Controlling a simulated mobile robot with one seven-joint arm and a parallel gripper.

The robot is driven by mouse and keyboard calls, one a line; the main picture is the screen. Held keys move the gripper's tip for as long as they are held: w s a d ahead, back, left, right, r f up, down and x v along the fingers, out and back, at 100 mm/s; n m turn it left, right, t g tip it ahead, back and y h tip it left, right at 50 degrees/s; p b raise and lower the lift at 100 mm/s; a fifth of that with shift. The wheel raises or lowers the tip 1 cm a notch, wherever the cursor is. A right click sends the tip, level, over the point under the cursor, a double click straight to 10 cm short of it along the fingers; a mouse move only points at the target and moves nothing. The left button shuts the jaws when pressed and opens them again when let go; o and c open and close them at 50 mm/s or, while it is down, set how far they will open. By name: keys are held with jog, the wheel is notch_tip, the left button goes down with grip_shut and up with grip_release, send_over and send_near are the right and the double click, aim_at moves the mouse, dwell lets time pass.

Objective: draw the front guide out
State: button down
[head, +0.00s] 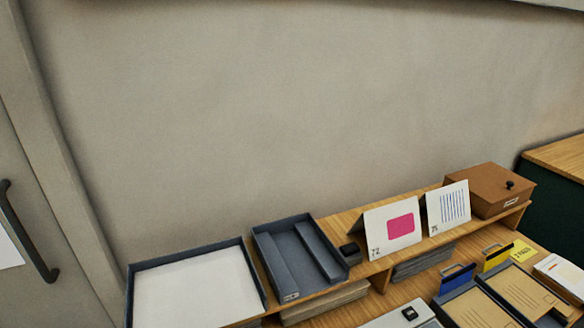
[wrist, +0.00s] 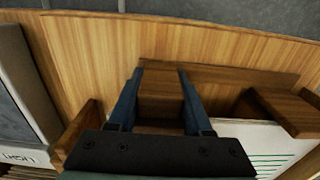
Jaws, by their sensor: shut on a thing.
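In the wrist view, my gripper (wrist: 160,88) has its two blue fingers on either side of a wooden block (wrist: 160,82) and is shut on it. The block seems to join a low wooden bar (wrist: 235,74) behind it, and the two look like a wooden guide. I cannot tell from the pictures whether this is the front one. A second wooden block (wrist: 285,112) stands to the right, apart from my fingers. The near part of the held block is hidden by my gripper's dark body. My gripper does not show in the head view.
In the wrist view, a grey-framed item (wrist: 18,90) lies left and a white sheet with green lines (wrist: 255,140) right. In the head view, a white-bottomed tray (head: 195,292), a dark divided tray (head: 298,262), standing cards (head: 392,226) and a brown box (head: 490,188) crowd the tabletop.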

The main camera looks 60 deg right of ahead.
dwell(0.3)
jog(key=s+p, duration=0.1)
jog(key=s+a+p, duration=0.1)
jog(key=s+a, duration=0.1)
jog(key=shift+s+a+r+p, duration=0.1)
jog(key=shift+s+a+p, duration=0.15)
jog(key=shift+s+p, duration=0.15)
jog(key=shift+s, duration=0.15)
jog(key=shift+a, duration=0.1)
jog(key=shift+c, duration=1.6)
grip_release()
jog(key=shift+s, duration=0.1)
jog(key=shift+r, duration=0.1)
notch_tip(320, 180, up, 13)
jog(key=shift+f, duration=0.2)
